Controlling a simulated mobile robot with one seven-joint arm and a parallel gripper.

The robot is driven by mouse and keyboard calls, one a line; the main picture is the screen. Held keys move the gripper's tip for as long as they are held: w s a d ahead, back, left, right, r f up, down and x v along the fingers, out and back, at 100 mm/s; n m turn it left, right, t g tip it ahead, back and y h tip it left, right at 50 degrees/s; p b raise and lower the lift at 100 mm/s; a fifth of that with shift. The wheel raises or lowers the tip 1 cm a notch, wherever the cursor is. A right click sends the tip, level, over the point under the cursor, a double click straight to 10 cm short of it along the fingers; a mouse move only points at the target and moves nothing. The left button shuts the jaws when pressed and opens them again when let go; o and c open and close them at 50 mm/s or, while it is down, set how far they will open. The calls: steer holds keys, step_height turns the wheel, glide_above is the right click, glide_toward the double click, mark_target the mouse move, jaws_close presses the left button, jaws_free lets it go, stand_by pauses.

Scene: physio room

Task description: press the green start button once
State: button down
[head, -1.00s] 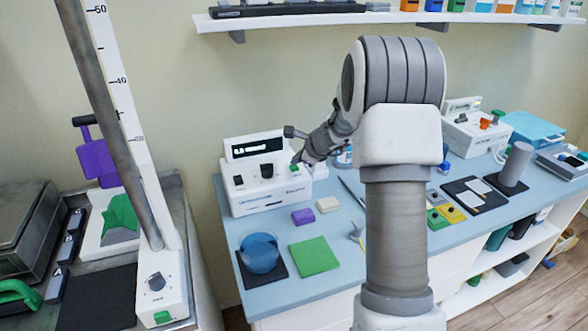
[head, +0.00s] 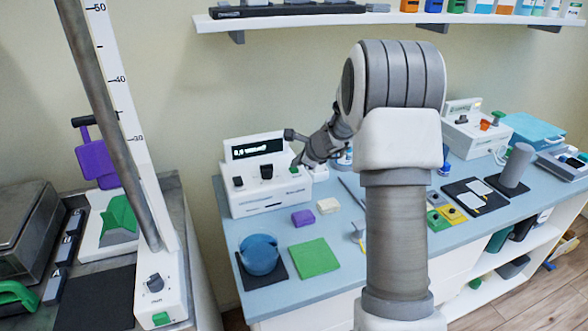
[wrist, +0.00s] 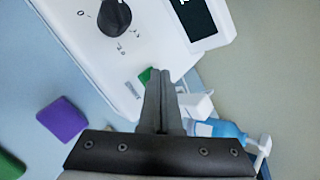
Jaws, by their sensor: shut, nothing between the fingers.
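The white device (head: 262,203) with a dark display and black knobs stands on the blue table against the wall. Its green button (head: 294,169) is at the right end of its front panel. In the wrist view the green button (wrist: 145,75) shows just left of the fingertips, partly hidden behind them. My gripper (head: 298,161) is shut and empty, its tips right at the button. I cannot tell whether they touch it. In the wrist view my gripper (wrist: 159,72) points at the panel, with a black knob (wrist: 114,17) farther up.
A purple block (head: 302,217), a cream block (head: 328,205), a green pad (head: 314,258) and a blue bowl (head: 259,254) lie in front of the device. A dispenser bottle (wrist: 222,130) stands close beside the fingers. A wall shelf (head: 390,19) hangs above.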

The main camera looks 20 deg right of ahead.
mark_target(297, 170)
stand_by(0.6)
steer(key=shift+r+p, duration=0.65)
steer(key=shift+r, duration=0.1)
steer(key=shift+r, duration=0.1)
step_height(297, 170, up, 5)
steer(key=p, duration=0.4)
stand_by(0.5)
